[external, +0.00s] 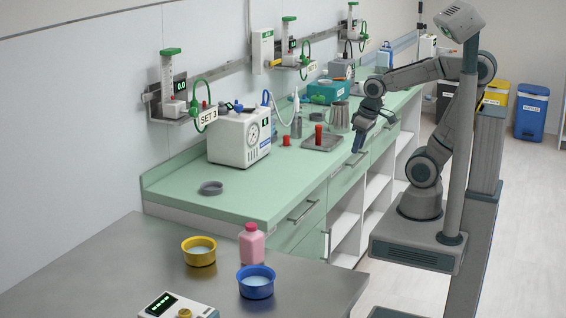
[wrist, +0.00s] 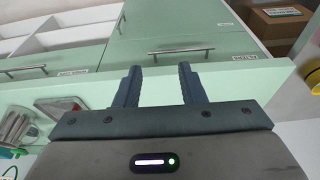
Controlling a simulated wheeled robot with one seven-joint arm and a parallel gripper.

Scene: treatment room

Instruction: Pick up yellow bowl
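The yellow bowl (external: 199,251) stands upright on the grey metal table in the front left of the external view, with something pale inside it.
On the metal table (external: 100,262), a blue bowl (external: 256,283) and a pink bottle (external: 252,244) stand right of the yellow bowl, and a white device (external: 178,307) stands in front. The green counter (external: 255,200) lies behind, holding a grey ring (external: 211,188) and a white machine (external: 238,137).

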